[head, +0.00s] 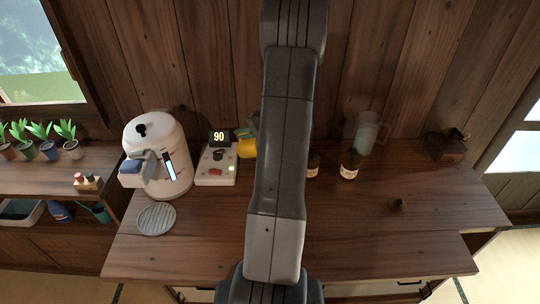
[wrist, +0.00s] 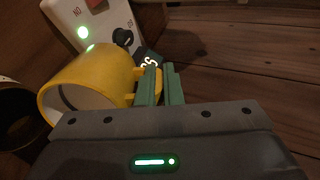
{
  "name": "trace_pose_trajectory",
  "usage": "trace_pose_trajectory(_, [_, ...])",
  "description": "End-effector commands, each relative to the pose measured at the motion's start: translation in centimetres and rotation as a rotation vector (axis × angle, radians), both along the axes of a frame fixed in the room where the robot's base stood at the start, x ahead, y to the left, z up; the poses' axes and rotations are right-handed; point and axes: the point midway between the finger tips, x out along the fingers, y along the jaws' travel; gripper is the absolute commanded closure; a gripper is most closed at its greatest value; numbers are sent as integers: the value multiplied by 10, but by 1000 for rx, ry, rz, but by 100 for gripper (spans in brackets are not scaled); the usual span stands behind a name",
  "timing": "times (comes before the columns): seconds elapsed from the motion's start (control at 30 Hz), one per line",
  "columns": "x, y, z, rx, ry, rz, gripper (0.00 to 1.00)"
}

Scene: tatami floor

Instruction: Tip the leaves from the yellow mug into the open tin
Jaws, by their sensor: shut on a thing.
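The yellow mug (wrist: 82,80) is close in the wrist view, on its side or strongly tilted in that picture, with its pale mouth toward the lower left. No leaves show in the part of its inside I can see. My gripper (wrist: 160,86) has its green fingers shut on the mug's handle. In the head view the mug (head: 246,148) shows beside my arm, near the white control box; my arm hides the gripper there. A dark round vessel (wrist: 14,118) is cut off at the wrist view's left edge; I cannot tell if it is the open tin.
The white control box (head: 216,168) with a "90" display stands beside a white kettle-like machine (head: 162,150). Two labelled brown jars (head: 349,165) (head: 313,167) and a clear pitcher (head: 367,132) stand right of my arm. A round grey coaster (head: 157,219) lies front left. The front right counter is mostly clear.

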Motion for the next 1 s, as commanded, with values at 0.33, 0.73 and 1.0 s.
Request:
trace_pose_trajectory(0.33, [5,16,-6,-238,92,4,100])
trace_pose_trajectory(0.73, [12,34,-35,-474,183,5,100])
trace_pose_trajectory(1.0, [18,48,-61,-598,228,6,100])
